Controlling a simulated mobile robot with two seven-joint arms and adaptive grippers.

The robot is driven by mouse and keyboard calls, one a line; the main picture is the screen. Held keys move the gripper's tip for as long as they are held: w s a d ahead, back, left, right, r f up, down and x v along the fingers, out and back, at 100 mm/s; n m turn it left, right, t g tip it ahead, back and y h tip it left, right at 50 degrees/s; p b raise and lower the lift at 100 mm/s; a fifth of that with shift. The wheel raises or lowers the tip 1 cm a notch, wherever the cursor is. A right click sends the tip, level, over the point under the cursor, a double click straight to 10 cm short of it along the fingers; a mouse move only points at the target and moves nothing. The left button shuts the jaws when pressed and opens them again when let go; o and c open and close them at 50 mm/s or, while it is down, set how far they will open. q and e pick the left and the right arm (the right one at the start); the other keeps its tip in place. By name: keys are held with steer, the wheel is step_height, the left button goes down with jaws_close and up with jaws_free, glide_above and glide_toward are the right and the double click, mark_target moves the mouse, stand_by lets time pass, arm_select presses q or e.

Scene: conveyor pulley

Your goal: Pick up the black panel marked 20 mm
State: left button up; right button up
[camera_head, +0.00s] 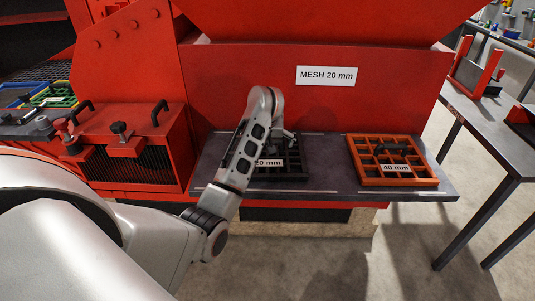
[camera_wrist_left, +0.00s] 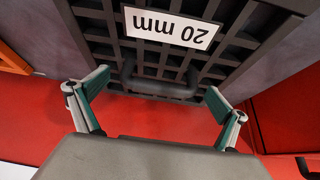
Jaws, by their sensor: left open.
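The black panel (camera_head: 291,172) is a dark grid with a white 20 mm label (camera_head: 268,162), lying on the grey shelf in the head view. My left arm covers its left part. In the left wrist view the black panel (camera_wrist_left: 108,48) fills the upper middle, its label upside down. In the head view, my left gripper (camera_head: 284,137) is over the panel's far edge. My right gripper is not in view.
An orange panel (camera_head: 366,177) marked 40 mm lies to the right on the same shelf (camera_head: 327,180). The red machine wall (camera_head: 330,110) with a MESH 20 mm sign rises behind. A red box with clamps (camera_head: 130,150) is at left. A grey table (camera_head: 500,150) stands at right.

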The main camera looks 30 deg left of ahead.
arm_select(q)
steer(key=shift+w+a+f, duration=0.1)
steer(key=shift+w+f, duration=0.1)
steer(key=shift+f, duration=0.2)
steer(key=c, duration=1.9)
steer(key=shift+r, duration=0.2)
steer(key=shift+c, duration=0.9)
steer(key=shift+r, duration=0.1)
